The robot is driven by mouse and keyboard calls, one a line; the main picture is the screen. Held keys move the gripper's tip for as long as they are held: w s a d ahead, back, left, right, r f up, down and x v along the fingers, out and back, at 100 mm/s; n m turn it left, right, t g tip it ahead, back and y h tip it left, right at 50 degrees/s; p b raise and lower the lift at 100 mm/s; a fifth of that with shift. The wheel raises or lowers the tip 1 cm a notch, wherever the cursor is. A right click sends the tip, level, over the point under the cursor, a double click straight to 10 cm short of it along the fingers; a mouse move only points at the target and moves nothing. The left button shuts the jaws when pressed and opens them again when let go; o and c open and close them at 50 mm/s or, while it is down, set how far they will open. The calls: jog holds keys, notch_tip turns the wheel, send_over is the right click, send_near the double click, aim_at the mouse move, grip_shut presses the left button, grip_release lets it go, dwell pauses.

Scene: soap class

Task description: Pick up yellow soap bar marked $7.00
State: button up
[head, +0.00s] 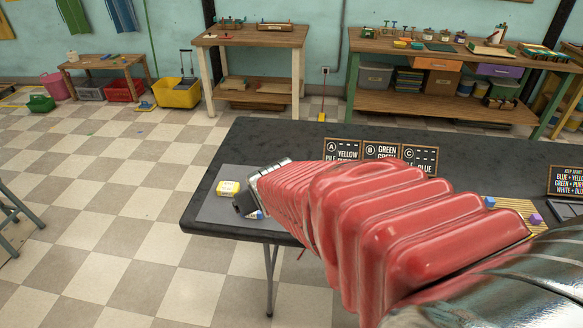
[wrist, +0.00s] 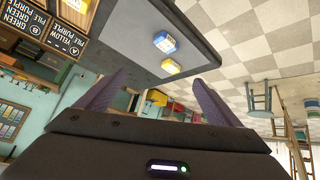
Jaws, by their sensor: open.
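A yellow soap bar with a pale label (head: 228,188) lies on a grey mat (head: 215,208) at the table's left end. It also shows in the wrist view (wrist: 173,66), on the mat; its price is too small to read. A blue bar with a pale label (wrist: 163,44) lies beside it, and in the head view it is mostly hidden behind my gripper. My gripper (wrist: 161,84) is open, with two purple fingers apart and nothing between them. In the head view its dark end is just right of the yellow bar, apparently above the mat.
Signs A, B and C (head: 382,153) stand at the back of the black table (head: 275,140). A striped yellow mat (head: 500,204) with blue and purple blocks lies at the right. My red arm crosses the table's middle. Another sign (head: 566,181) stands at far right.

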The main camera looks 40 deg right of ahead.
jog(key=w+d+f+h, duration=0.1)
jog(key=d+f, duration=0.5)
jog(key=d, duration=0.3)
jog(key=s+d+f+m+t+h, duration=0.1)
jog(key=s+d+f, duration=0.2)
jog(key=d+f, duration=0.1)
jog(key=s+d+f+m+t+h, duration=0.1)
jog(key=s+d+f+m, duration=0.1)
jog(key=s+d+f, duration=0.2)
jog(key=s+d+f+m+t+h, duration=0.1)
jog(key=s+d+f+h, duration=0.1)
jog(key=s+d+f, duration=0.2)
jog(key=shift+s+d+f+m+t, duration=0.2)
jog(key=shift+d+f, duration=0.15)
jog(key=shift+d, duration=0.35)
jog(key=shift+s+d+f+m+t, duration=0.1)
jog(key=shift+d+f+m+t, duration=0.15)
jog(key=shift+d, duration=0.45)
jog(key=shift+s+d+f, duration=0.1)
jog(key=shift+s+f, duration=0.05)
jog(key=shift+s, duration=0.25)
jog(key=shift+x, duration=4.3)
jog(key=shift+w+d, duration=0.1)
jog(key=shift+x, duration=2.5)
jog(key=shift+d, duration=0.2)
